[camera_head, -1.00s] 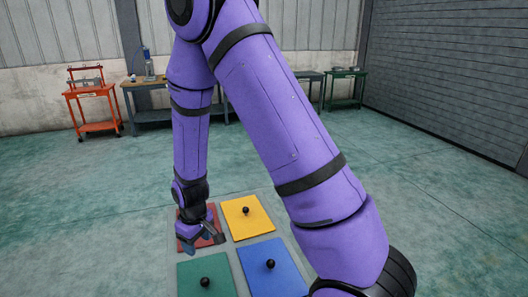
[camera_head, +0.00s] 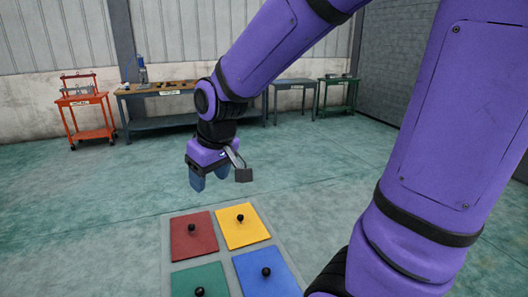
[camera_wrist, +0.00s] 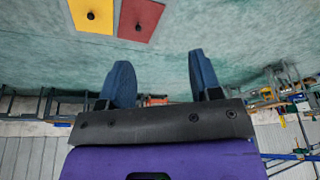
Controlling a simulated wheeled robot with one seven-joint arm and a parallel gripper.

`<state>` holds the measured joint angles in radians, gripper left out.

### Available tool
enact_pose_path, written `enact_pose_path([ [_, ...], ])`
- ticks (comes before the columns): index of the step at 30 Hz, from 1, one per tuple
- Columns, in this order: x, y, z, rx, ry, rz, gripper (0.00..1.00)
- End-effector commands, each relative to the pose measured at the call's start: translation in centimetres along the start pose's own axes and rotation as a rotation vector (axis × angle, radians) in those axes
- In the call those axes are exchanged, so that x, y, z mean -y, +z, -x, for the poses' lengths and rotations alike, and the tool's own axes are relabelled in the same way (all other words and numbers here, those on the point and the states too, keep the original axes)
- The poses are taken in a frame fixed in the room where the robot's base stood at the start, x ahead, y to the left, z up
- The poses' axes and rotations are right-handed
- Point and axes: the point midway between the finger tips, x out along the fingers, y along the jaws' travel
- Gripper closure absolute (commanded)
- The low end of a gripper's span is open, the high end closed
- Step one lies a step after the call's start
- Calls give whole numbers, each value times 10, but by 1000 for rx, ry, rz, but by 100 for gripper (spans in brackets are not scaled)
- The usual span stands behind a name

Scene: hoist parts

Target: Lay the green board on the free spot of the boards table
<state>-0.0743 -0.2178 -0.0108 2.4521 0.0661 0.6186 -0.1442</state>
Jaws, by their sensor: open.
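The green board (camera_head: 200,277) lies flat at the front left of a pale grey table top (camera_head: 265,214), with a black ball knob on it. A red board (camera_head: 186,243), a yellow board (camera_head: 242,233) and a blue board (camera_head: 268,285) lie beside it, each with a black knob. I see no empty spot in the visible part of this table top; its front is cut off. My gripper (camera_head: 208,183) is open and empty, in the air beyond the red board. In the wrist view its blue fingers (camera_wrist: 160,80) stand apart with nothing between them.
An orange cart (camera_head: 88,100), a long workbench (camera_head: 170,90), a grey table (camera_head: 294,84) and a green table (camera_head: 338,82) stand along the back wall. The green floor between them and the boards is clear. My arm hides part of the right side.

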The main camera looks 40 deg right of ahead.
Motion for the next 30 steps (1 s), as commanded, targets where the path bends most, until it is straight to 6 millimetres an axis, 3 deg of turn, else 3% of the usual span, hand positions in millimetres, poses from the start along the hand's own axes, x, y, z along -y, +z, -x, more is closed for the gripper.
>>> enact_pose_path([
  [6, -3, 28, 50, -58, 18, -42, 42],
  [15, -4, 75, 104, -128, 47, -103, 42],
  [22, -3, 104, 126, -163, 65, -138, 42],
  [30, -3, 111, 131, -170, 70, -148, 42],
])
